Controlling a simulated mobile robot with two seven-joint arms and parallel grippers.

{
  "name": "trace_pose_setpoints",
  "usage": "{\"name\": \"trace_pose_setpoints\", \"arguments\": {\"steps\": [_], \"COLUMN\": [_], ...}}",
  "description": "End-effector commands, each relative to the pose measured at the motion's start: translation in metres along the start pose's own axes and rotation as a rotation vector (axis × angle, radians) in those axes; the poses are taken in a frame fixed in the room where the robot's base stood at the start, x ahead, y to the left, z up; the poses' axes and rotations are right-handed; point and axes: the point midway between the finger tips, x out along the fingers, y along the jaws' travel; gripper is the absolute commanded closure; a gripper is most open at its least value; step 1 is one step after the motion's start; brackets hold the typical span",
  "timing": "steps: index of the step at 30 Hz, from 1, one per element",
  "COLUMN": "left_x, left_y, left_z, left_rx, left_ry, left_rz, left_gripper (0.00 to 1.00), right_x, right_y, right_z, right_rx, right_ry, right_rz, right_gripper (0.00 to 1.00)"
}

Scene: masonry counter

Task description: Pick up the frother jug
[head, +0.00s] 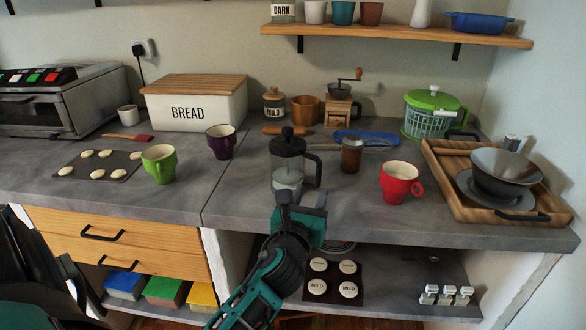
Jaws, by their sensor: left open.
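The frother jug (289,151) stands upright on the grey counter. It has a clear body, a black lid with a round knob, a black handle on its right side, and something pale in its lower part. My left gripper (300,196) is open at the counter's front edge, directly in front of the jug. It overlaps the jug's base in the picture, so I cannot tell whether it touches it. The base is partly hidden. My right gripper is not in view.
A brown jar (351,155) and a red mug (400,182) stand right of the jug, and a purple mug (221,142) and a green mug (159,164) left. A wooden tray (440,182) holds a dark bowl (505,170). A shelf (400,36) hangs above.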

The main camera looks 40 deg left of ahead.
Motion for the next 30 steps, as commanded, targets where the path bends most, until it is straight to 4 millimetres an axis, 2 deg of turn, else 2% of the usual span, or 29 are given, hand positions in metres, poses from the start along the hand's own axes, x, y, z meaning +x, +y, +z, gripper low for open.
{"name": "trace_pose_setpoints", "arguments": {"steps": [7, 16, 25, 30], "left_x": [0.019, 0.059, 0.063, 0.063], "left_y": [0.0, 0.002, 0.002, 0.002], "left_z": [0.0, -0.002, -0.002, -0.002], "left_rx": [-0.002, -0.003, -0.002, -0.002], "left_ry": [-0.001, 0.001, 0.002, 0.002], "left_rz": [0.0, 0.0, -0.001, -0.001], "left_gripper": [0.56, 0.56, 0.56, 0.71], "right_x": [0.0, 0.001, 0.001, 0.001], "right_y": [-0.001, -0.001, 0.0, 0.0], "right_z": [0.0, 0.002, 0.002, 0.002], "right_rx": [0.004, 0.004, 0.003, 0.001], "right_ry": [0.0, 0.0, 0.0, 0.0], "right_rz": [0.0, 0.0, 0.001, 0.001], "right_gripper": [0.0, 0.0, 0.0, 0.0]}}
